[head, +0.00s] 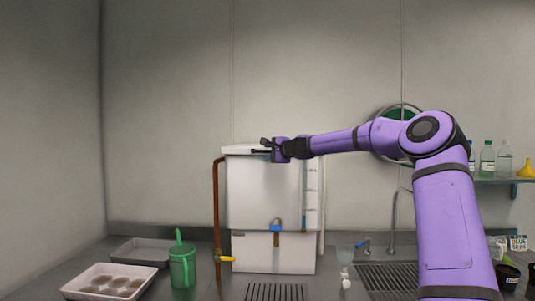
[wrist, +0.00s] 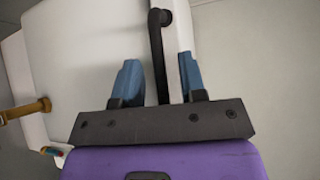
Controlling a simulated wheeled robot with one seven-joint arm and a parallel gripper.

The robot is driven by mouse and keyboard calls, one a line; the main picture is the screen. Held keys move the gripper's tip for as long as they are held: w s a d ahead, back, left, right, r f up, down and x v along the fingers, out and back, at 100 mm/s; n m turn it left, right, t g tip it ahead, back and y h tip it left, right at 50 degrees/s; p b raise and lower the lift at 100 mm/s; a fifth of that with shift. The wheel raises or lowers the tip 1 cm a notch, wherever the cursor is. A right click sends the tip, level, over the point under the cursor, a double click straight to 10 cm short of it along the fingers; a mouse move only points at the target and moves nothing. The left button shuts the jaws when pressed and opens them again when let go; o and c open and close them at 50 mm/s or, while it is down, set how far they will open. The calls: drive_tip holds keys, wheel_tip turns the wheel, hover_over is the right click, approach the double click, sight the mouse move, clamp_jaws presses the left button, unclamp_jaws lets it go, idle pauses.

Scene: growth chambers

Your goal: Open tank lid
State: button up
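The white tank (head: 264,190) stands on the counter against the back wall, with its lid (head: 238,149) on top. The lid looks shut. My gripper (head: 260,148) is at the top front of the tank, reaching in from the right. In the wrist view, a black bar handle (wrist: 157,50) runs between the two blue fingers of my gripper (wrist: 160,78). The fingers are apart, with gaps on both sides of the handle, and do not appear to touch it. The handle's near end is hidden behind the gripper body.
A copper pipe (head: 216,215) runs down the tank's left side, and a blue-handled tap (head: 276,228) is on its front. A sink faucet (head: 393,225) and shelf (head: 505,181) are at the right.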

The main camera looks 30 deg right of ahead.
drive_tip(key=shift+w+a, duration=0.15)
drive_tip(key=shift+w, duration=0.35)
clamp_jaws()
